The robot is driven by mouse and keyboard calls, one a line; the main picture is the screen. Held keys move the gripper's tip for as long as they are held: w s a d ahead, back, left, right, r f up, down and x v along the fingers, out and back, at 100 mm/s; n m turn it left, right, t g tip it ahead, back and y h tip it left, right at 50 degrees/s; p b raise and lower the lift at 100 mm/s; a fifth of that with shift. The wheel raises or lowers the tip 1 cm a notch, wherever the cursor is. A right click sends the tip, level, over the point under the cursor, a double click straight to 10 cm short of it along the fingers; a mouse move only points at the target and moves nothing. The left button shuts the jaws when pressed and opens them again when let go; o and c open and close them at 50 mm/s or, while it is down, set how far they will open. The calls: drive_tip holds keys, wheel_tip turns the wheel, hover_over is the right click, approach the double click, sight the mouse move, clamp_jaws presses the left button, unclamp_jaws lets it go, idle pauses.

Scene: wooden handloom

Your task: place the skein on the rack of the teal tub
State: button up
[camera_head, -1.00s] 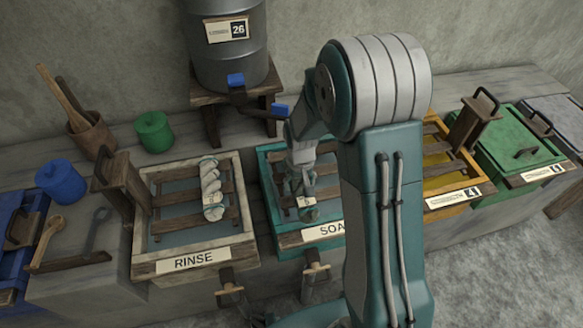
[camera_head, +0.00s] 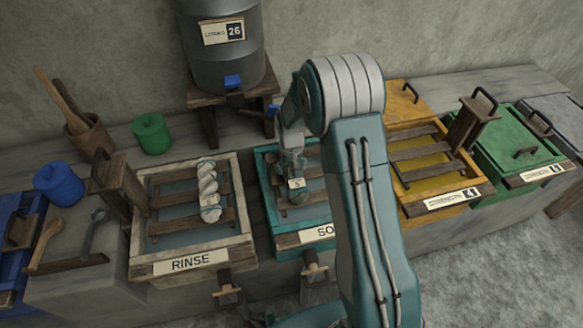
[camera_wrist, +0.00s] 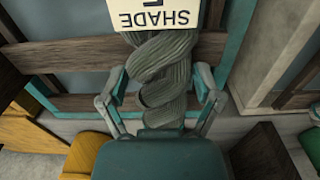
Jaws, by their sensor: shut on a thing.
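The grey-green twisted skein (camera_wrist: 165,75) with a white SHADE tag fills the middle of the wrist view. My gripper (camera_wrist: 160,95) has a finger on each side of it and is shut on it. In the head view my gripper (camera_head: 293,172) and the skein (camera_head: 295,199) are over the teal tub (camera_head: 287,243), at its left part. Wooden rack slats (camera_wrist: 70,55) of this tub show behind the skein in the wrist view. I cannot tell whether the skein touches them. My arm hides the tub's right side and part of its label.
The RINSE tub (camera_head: 190,262) at left carries a pale skein (camera_head: 208,190) on its rack. The yellow tub (camera_head: 440,205) and green lidded tub (camera_head: 520,150) are at right. A grey drum (camera_head: 225,60) on a wooden stand is behind.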

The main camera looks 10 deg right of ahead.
sight(290, 167)
drive_tip(key=shift+f, duration=0.1)
drive_tip(key=o, duration=1)
drive_tip(key=shift+o, duration=0.2)
drive_tip(key=shift+a, duration=0.15)
wheel_tip(290, 167, up, 12)
drive_tip(key=s+r+t, duration=0.3)
drive_tip(key=s+r, duration=1)
drive_tip(key=r, duration=0.2)
drive_tip(key=s+r+t, duration=0.2)
drive_tip(key=s+r, duration=0.1)
drive_tip(key=s, duration=1.3)
drive_tip(key=shift+r+t, duration=0.2)
drive_tip(key=shift+t, duration=0.1)
